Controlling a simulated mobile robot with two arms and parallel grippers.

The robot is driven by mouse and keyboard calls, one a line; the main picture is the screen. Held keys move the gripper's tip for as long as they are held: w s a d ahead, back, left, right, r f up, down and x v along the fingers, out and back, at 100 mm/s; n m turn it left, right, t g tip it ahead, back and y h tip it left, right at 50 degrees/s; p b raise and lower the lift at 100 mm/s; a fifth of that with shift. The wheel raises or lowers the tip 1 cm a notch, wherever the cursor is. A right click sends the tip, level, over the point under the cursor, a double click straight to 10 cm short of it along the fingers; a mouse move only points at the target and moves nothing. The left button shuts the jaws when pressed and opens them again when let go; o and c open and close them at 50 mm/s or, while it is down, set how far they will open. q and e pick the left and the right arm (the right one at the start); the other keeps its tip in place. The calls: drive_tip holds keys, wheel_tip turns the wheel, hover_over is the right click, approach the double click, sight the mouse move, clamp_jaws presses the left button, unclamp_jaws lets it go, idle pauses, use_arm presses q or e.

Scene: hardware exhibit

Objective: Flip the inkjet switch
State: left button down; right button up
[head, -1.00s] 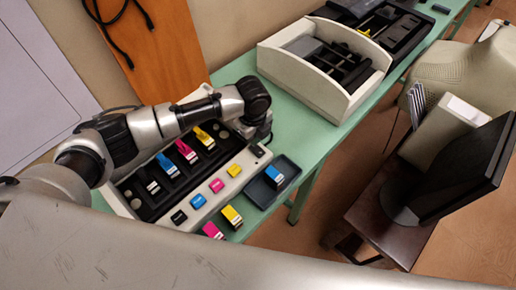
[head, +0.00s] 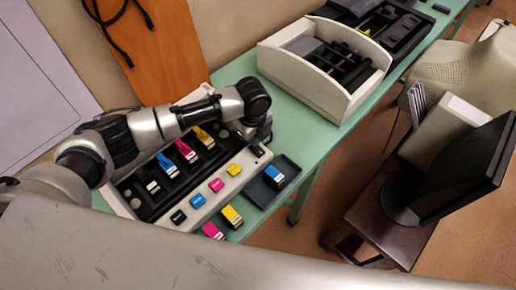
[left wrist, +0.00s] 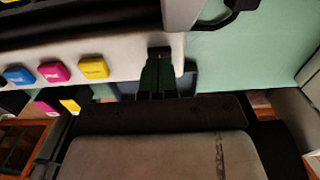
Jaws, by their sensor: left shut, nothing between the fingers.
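The inkjet unit (head: 190,222) is a pale casing with a dark bay of cartridges and a row of coloured buttons on the green table. Its small black switch (head: 258,150) is at the right end of the pale front strip. The switch also shows in the left wrist view (left wrist: 159,52). My left gripper (left wrist: 159,72) is shut and empty, its fingertips right at the switch. I cannot tell whether they touch it. In the head view the left wrist hangs over the unit's right end. My right gripper is not in view.
A dark tray (head: 257,193) holds a blue cartridge (head: 274,175) beside the unit. A yellow cartridge (head: 232,216) and a magenta one (head: 213,231) are in front. A white open-topped box (head: 300,84) stands farther right. Green tabletop (head: 310,140) is free between.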

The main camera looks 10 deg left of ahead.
use_arm(q)
drive_tip(key=shift+s+f+b, duration=0.1)
drive_tip(key=shift+f+b, duration=0.45)
drive_tip(key=shift+f, duration=0.6)
idle(0.4)
drive_tip(key=shift+r+p, duration=0.85)
drive_tip(key=shift+p, duration=0.1)
wheel_tip(320, 180, up, 6)
drive_tip(key=p, duration=0.5)
drive_tip(key=shift+f+p, duration=0.25)
drive_tip(key=shift+p, duration=0.05)
drive_tip(key=shift+f, duration=0.1)
